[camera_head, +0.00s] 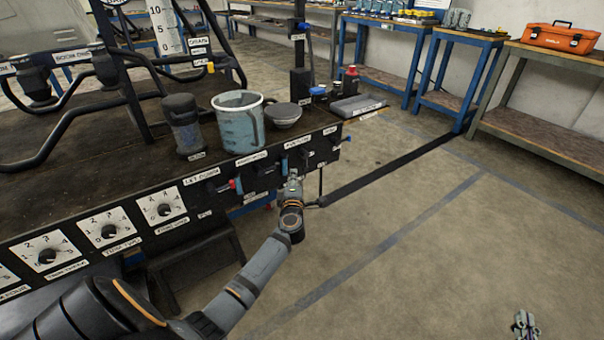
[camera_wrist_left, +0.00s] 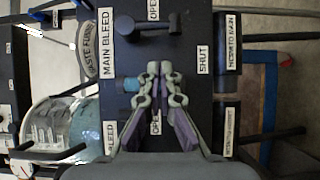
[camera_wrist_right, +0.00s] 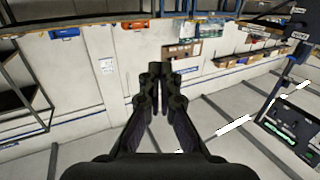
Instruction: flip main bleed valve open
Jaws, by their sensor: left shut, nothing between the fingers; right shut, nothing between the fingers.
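The MAIN BLEED label (camera_wrist_left: 106,40) is on the black panel in the left wrist view. Beside it is a black valve lever (camera_wrist_left: 150,24), near an OPEN label (camera_wrist_left: 153,10). A SHUT label (camera_wrist_left: 203,60) sits to the right. A teal valve part (camera_wrist_left: 130,86) shows just left of my left gripper (camera_wrist_left: 160,68), which hides part of the panel. I cannot tell which valve it belongs to. My left gripper is shut and empty, in front of the panel; in the head view it is at the valve row (camera_head: 292,178). My right gripper (camera_wrist_right: 160,72) is shut and empty, away from the panel.
A blue jug (camera_head: 238,125), a dark canister (camera_head: 184,130) and a funnel (camera_head: 283,116) stand on the bench above the valves. Dials (camera_head: 108,231) line the panel to the left. An orange toolbox (camera_head: 560,38) sits at far right.

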